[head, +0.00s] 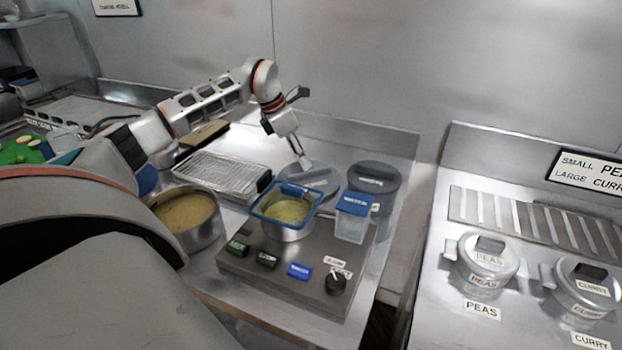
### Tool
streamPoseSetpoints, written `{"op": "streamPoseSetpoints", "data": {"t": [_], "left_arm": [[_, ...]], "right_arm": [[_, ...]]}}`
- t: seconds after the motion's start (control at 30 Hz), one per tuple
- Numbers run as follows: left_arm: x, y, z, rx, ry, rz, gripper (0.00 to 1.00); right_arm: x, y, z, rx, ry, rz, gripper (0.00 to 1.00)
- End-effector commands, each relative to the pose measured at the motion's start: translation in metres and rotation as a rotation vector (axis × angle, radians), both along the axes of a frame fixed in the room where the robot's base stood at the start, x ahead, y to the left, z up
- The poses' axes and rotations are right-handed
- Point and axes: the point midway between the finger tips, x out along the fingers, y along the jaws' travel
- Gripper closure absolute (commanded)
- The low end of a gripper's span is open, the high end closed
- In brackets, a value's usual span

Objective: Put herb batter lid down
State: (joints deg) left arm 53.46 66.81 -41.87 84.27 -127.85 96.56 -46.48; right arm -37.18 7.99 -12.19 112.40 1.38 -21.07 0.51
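My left gripper (303,163) points down at a round grey lid (322,184) behind the blue-rimmed tub. Its fingertips are at or just above the lid's top. They are too small to tell whether they grip it. The tub (268,221) holds pale yellow-green batter and stands uncovered on a grey panel. Which lid is the herb batter one is not readable. My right gripper is not in view.
A round pot of tan batter (208,238) stands left of the tub, with a wire rack (215,173) behind. A clear box with a blue lid (354,206) stands at right. The panel has small labels and a black knob (335,283). Peas (487,262) and curry pots (583,291) are further right.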

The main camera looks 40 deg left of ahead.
Motion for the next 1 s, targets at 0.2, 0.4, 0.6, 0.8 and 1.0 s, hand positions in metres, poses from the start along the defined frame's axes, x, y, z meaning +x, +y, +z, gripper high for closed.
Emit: {"op": "streamPoseSetpoints", "data": {"t": [0.2, 0.4, 0.6, 0.8, 1.0], "left_arm": [[0.008, -0.002, -0.020, -0.002, 0.002, -0.001, 0.69], [0.018, -0.005, -0.045, -0.002, 0.000, -0.001, 0.69], [0.019, -0.004, -0.048, 0.000, -0.001, 0.000, 0.69], [0.019, -0.005, -0.048, 0.000, -0.001, 0.000, 0.69], [0.019, -0.005, -0.049, 0.000, -0.001, 0.000, 0.69]], "right_arm": [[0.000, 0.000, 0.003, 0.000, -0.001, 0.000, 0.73], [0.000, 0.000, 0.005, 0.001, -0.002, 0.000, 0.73], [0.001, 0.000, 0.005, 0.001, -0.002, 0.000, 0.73], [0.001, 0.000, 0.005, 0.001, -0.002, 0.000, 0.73], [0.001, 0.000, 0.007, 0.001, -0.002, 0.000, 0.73]]}}
